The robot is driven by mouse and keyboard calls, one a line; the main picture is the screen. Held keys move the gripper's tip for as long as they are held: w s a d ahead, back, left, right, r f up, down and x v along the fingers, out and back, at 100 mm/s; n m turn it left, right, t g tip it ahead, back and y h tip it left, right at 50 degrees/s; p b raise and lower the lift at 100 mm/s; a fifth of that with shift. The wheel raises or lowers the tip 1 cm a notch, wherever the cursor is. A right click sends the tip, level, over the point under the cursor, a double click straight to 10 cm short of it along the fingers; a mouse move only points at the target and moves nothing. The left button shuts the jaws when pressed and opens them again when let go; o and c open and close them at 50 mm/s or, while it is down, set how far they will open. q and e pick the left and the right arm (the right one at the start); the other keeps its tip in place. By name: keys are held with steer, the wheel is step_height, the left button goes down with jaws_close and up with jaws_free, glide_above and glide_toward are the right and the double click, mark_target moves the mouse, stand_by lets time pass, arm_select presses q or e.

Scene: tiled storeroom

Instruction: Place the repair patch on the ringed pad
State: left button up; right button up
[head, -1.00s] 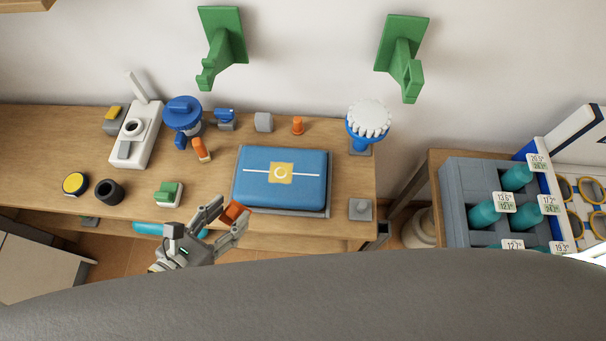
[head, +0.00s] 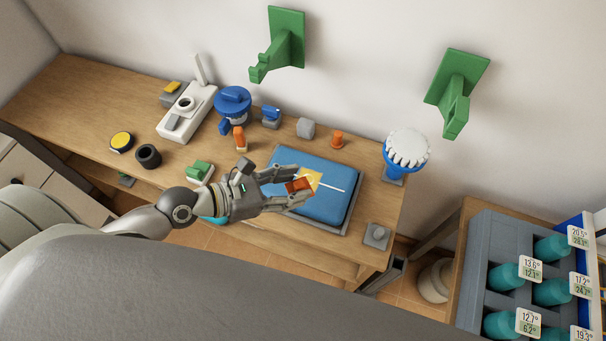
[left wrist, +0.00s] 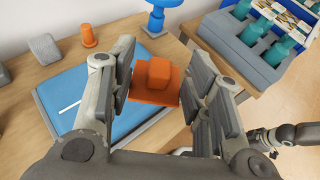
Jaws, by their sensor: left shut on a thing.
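The orange repair patch (head: 298,186), a flat square plate with a raised block as grip, is between the fingers of my left gripper (head: 297,184). In the left wrist view the patch (left wrist: 154,82) is held between both finger pads (left wrist: 155,90). The yellow ringed pad (head: 313,179) is on top of the blue case (head: 330,206); the gripper and patch partly cover it in the head view. The patch appears above the case, near the pad; the height of the gap is unclear. A dark jointed arm end, probably my right gripper (left wrist: 264,140), shows small in the left wrist view.
The case lies on a grey tray on the wooden bench (head: 75,92). Behind it are a grey block (head: 306,128), an orange knob (head: 337,140) and a white-topped blue handwheel (head: 407,150). A grey crate of teal bottles (head: 490,265) stands at right.

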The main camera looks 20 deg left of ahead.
arm_select(q)
steer(key=w+f+b, duration=0.1)
steer(key=w+f, duration=0.1)
steer(key=w+f+b, duration=0.1)
steer(key=w+f, duration=0.1)
steer(key=w, duration=0.1)
steer(key=w+f+b, duration=0.1)
steer(key=w+f, duration=0.2)
steer(key=shift+w+a, duration=0.1)
steer(key=shift+a, duration=0.25)
steer(key=shift+w+f+b, duration=0.15)
steer(key=shift+f+b, duration=0.3)
steer(key=shift+f, duration=0.5)
steer(key=shift+w+f+b, duration=0.15)
steer(key=shift+f+b, duration=0.25)
steer(key=shift+f, duration=0.5)
steer(key=shift+f, duration=0.15)
steer(key=o, duration=0.9)
steer(key=shift+c, duration=0.2)
